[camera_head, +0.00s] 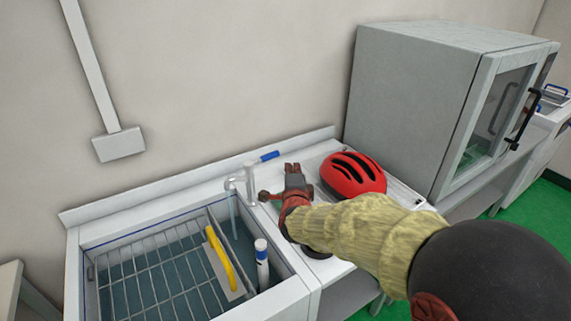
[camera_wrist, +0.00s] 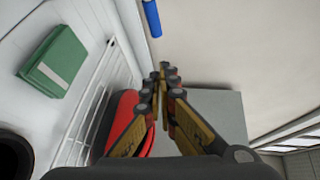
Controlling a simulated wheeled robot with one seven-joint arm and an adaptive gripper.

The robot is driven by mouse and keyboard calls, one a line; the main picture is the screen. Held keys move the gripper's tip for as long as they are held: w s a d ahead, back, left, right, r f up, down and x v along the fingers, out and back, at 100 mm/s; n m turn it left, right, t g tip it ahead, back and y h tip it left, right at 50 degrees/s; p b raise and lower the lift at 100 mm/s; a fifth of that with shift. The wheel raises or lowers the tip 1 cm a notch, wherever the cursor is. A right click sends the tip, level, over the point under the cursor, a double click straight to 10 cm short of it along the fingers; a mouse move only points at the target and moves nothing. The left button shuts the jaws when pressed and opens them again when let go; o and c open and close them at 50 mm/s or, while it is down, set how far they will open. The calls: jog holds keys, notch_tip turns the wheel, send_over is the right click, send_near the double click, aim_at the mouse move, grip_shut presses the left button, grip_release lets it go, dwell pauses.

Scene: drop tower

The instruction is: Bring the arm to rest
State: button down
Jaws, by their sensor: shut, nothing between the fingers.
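My gripper (camera_head: 294,172) is at the end of my outstretched arm, above the white counter beside the sink, just left of a red helmet (camera_head: 352,173). In the wrist view my gripper (camera_wrist: 165,72) has its fingertips together with nothing between them. The red helmet (camera_wrist: 124,125) shows there to the left of the fingers, partly hidden by them. My gripper looks apart from the helmet, though the gap is hard to judge.
A sink (camera_head: 75,262) holds a wire rack and a yellow-handled tool (camera_head: 218,256). A tap (camera_head: 250,183) stands close left of my gripper. A grey cabinet (camera_head: 405,110) stands right. The wrist view shows a green folded cloth or box (camera_wrist: 55,62) and a white rack (camera_wrist: 92,105).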

jog(key=s+a+f+n+g+y, duration=0.3)
jog(key=s+f+n+g, duration=0.3)
jog(key=s+f+n, duration=0.5)
jog(key=s+d+n+g, duration=0.2)
jog(key=s+g, duration=0.1)
jog(key=s, duration=0.6)
jog(key=s+d+r+n+g+h, duration=0.1)
jog(key=s+d+r+n, duration=0.15)
jog(key=s, duration=0.35)
jog(key=s+d+r+n+g+p, duration=0.1)
jog(key=s+d+r+n, duration=0.1)
jog(key=s+d, duration=0.3)
jog(key=s+d+r+n+g+h, duration=0.1)
jog(key=s+d+r+n, duration=0.15)
jog(key=s, duration=0.35)
jog(key=s+d+r+m+t+h, duration=0.1)
jog(key=s+d+r+m, duration=0.1)
jog(key=s+d+r, duration=0.2)
notch_tip(320, 180, up, 2)
jog(key=shift+d+r+t+p, duration=0.1)
jog(key=shift+d+t+p, duration=0.25)
jog(key=shift+d, duration=0.75)
